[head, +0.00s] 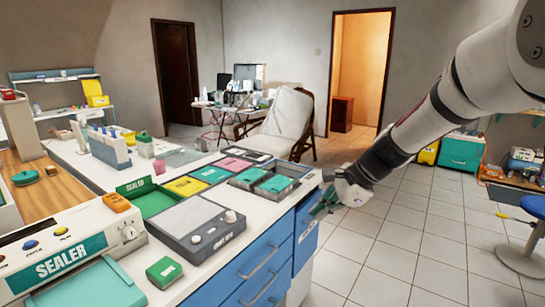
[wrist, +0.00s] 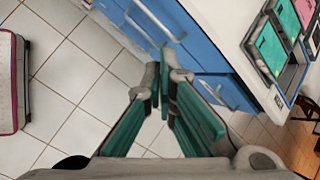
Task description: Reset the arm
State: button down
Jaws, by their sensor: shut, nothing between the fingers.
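My gripper (head: 318,208) is at the end of my arm, which reaches in from the upper right in the head view. It hangs beside the right end of the white counter (head: 228,215), near the blue drawer fronts. In the wrist view my gripper (wrist: 162,76) shows its green-padded fingers, with the tips close together and nothing held. The blue drawers (wrist: 165,22) with grey handles are beyond the fingertips. I cannot tell the exact gap between my fingertips and the cabinet.
The counter holds a sealer (head: 65,255), a grey control box (head: 200,225), a small green box (head: 164,270) and several coloured trays. A blue stool (head: 522,245) stands at the right. A reclining chair (head: 285,125) is behind. Tiled floor (head: 400,240) right of the counter is clear.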

jog(key=s+d+r+n+h+p, duration=0.1)
jog(key=s+r+n+p, duration=0.1)
jog(key=s+r+n, duration=0.5)
jog(key=s+r+n+h+p, duration=0.15)
jog(key=s+r, duration=0.25)
jog(key=s, duration=0.7)
jog(key=s+d+r+n+h+p, duration=0.1)
jog(key=s+d+n+p, duration=0.1)
jog(key=s, duration=0.8)
jog(key=s+d+r+n+h+p, duration=0.2)
jog(key=s+n, duration=0.3)
jog(key=s, duration=0.5)
jog(key=shift+d+r+n, duration=0.3)
jog(key=shift+d+n, duration=0.05)
jog(key=shift+d, duration=0.55)
